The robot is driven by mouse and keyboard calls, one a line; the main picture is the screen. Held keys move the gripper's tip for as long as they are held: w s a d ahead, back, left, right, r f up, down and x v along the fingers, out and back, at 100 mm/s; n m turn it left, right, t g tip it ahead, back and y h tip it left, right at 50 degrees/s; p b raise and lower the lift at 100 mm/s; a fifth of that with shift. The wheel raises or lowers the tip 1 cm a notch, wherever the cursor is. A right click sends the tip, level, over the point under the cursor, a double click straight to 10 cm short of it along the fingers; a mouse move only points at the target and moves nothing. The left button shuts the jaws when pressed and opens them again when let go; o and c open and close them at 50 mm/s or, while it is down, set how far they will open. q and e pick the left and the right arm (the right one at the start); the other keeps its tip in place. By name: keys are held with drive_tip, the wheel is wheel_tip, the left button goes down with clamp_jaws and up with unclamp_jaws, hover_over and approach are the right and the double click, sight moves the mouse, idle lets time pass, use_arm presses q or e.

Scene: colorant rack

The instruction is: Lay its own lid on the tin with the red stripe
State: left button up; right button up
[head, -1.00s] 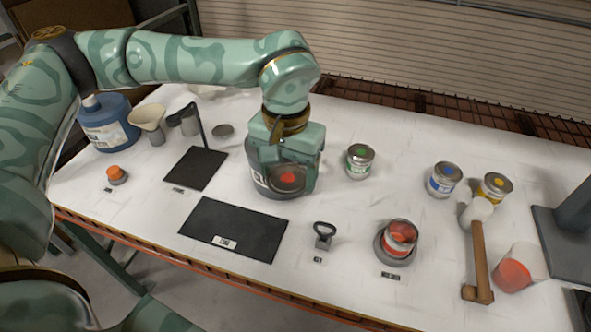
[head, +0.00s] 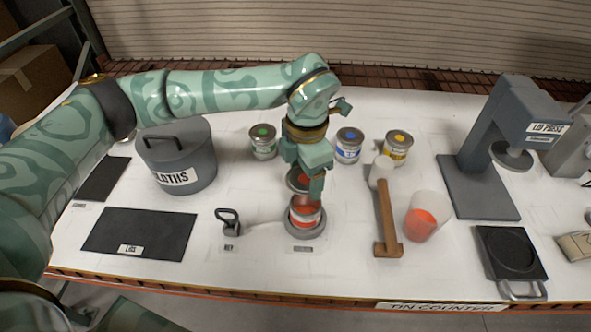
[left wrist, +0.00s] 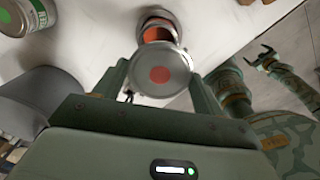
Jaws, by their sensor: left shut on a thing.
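My left gripper (head: 305,185) is shut on a round metal lid with a red dot (left wrist: 160,74). The lid (head: 298,180) is held above the open tin with the red stripe (head: 305,213), apart from it. The tin stands in a round grey holder (head: 304,232) near the table's front. In the left wrist view the tin (left wrist: 157,33) shows orange-red inside, partly hidden behind the lid. My right gripper (left wrist: 264,60) shows small at the right of the left wrist view, its fingers apart and empty.
A mallet (head: 386,218) and a cup of red (head: 424,218) are right of the tin. A key tool (head: 229,222), a black mat (head: 140,235) and the cloths pot (head: 177,157) are left.

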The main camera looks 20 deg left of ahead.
sight(306, 187)
use_arm(q)
drive_tip(key=n, duration=0.6)
drive_tip(key=shift+w+f, duration=0.35)
drive_tip(key=shift+w+n, duration=0.1)
drive_tip(key=shift+n, duration=0.7)
use_arm(e)
drive_tip(key=shift+d+f, duration=0.1)
drive_tip(key=shift+d, duration=0.25)
use_arm(q)
drive_tip(key=shift+f+b, duration=1.25)
drive_tip(key=shift+f, duration=1.7)
use_arm(e)
drive_tip(key=shift+s+a+f, duration=0.1)
drive_tip(key=shift+s+f, duration=0.05)
drive_tip(key=shift+f, duration=0.55)
drive_tip(key=shift+s+a+f, duration=0.1)
drive_tip(key=shift+s+f, duration=0.05)
drive_tip(key=shift+f, duration=0.55)
use_arm(q)
drive_tip(key=shift+f+b, duration=0.55)
drive_tip(key=shift+f, duration=0.1)
use_arm(e)
drive_tip(key=shift+d+f, duration=0.15)
drive_tip(key=shift+f, duration=0.15)
